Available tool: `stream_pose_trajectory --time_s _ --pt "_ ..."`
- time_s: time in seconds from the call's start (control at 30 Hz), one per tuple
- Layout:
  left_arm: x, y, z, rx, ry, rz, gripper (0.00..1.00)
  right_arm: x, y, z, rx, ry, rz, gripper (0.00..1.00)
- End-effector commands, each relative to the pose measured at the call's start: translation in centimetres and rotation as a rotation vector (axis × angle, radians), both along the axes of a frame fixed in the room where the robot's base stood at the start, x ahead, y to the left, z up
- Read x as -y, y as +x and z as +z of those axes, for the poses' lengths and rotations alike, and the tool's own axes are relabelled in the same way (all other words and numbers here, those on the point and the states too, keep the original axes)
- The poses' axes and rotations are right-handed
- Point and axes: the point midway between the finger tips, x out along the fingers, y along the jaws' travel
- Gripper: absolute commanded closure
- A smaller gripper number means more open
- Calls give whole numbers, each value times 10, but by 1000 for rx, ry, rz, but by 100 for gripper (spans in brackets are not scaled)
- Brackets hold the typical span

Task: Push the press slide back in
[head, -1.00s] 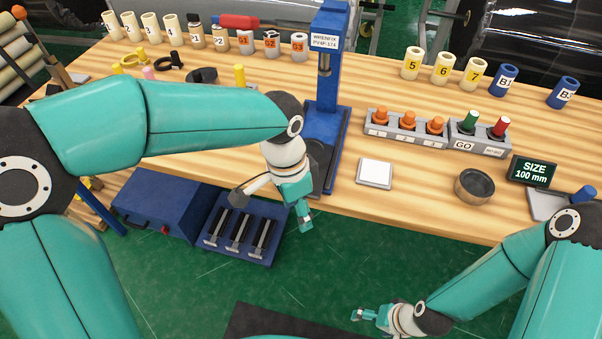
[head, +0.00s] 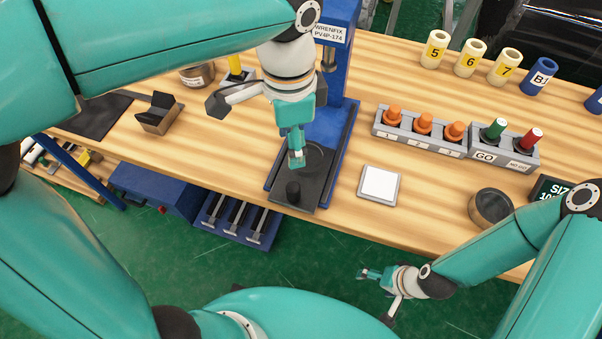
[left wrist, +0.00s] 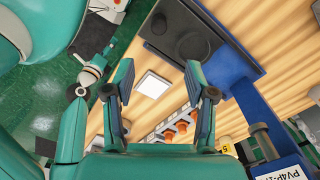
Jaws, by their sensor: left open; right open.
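The blue press (head: 325,85) stands on the bench, its label reading WRENFIX PV4P. My right gripper (head: 364,274) is open, in front of the bench.
A white square pad (head: 379,184) lies right of the slide. A dark round bowl (head: 490,207) stands farther right. Blue boxes (head: 155,187) sit below the bench's front edge.

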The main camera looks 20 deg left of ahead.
Motion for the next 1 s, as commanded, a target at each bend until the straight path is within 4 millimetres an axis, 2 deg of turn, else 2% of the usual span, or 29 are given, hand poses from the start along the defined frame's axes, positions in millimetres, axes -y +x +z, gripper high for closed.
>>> stream_pose_trajectory --time_s 0.27,0.7,0.83,1.0 --pt "2 0 -35 -5 2 -8 44 0 -1 -2 -2 0 1 15" --pt "3 0 -128 -6 2 -11 44 0 -1 -5 -1 0 0 15" --pt "4 0 -148 -5 2 -12 44 0 -1 -6 -1 0 0 15" --pt "4 1 -163 -1 0 -12 44 0 -1 -6 -1 0 0 15"
